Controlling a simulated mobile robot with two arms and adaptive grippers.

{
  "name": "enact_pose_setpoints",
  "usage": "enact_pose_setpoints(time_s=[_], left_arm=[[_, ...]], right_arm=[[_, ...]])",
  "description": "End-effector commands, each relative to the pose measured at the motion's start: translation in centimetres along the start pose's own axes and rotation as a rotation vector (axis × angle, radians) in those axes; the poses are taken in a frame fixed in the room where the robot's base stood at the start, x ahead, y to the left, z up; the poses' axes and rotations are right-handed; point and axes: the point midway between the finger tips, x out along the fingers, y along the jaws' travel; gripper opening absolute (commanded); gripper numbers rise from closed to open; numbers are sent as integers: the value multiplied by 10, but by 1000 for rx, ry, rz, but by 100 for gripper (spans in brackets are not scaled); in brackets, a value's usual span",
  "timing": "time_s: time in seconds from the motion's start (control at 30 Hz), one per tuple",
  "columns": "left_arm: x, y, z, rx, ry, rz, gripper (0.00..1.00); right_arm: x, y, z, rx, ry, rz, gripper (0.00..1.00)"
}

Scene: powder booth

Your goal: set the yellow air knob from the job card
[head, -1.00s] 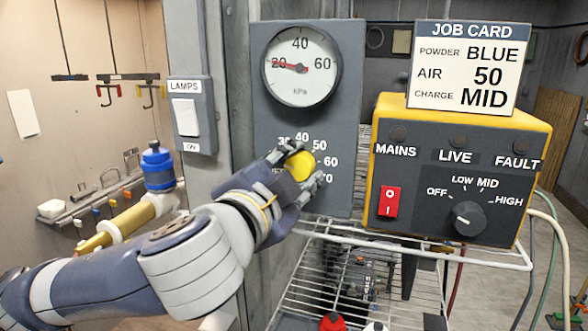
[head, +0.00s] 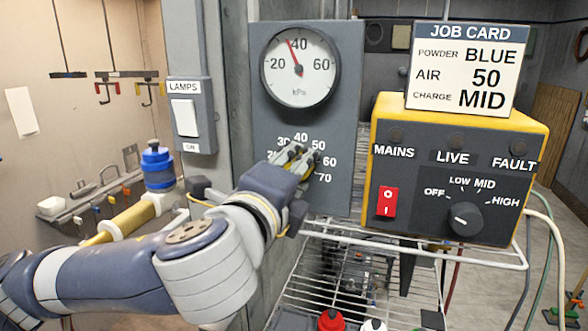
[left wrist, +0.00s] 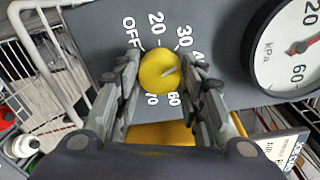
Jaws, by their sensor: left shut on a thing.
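The yellow air knob (left wrist: 160,70) sits on the grey panel between my left gripper's fingers. Its white pointer mark aims roughly toward the 40, which a finger partly covers. In the head view my left gripper (head: 297,161) is shut on the knob and hides most of it. The round kPa gauge (head: 300,92) above has its red needle between 20 and 40, nearer 40. The job card (head: 468,68) reads powder BLUE, air 50, charge MID. My right gripper is not in view.
The yellow control box (head: 545,150) stands right of the panel, with a red switch (head: 387,202) and a dark charge knob (head: 465,219). A wire rack (head: 330,290) lies below. A lamp switch (head: 186,118) is on the left.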

Motion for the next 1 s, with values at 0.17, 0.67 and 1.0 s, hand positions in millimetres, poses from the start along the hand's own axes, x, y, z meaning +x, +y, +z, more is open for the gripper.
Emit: enact_pose_setpoints(time_s=[0.17, 0.67, 1.0], left_arm=[[0, 0, 0, 168, -10, 1, 12], [0, 2, -1, 642, -37, 8, 12], [0, 3, -1, 923, -54, 12, 12]], right_arm=[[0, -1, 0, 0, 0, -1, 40], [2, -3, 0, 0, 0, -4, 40], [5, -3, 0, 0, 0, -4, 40]])
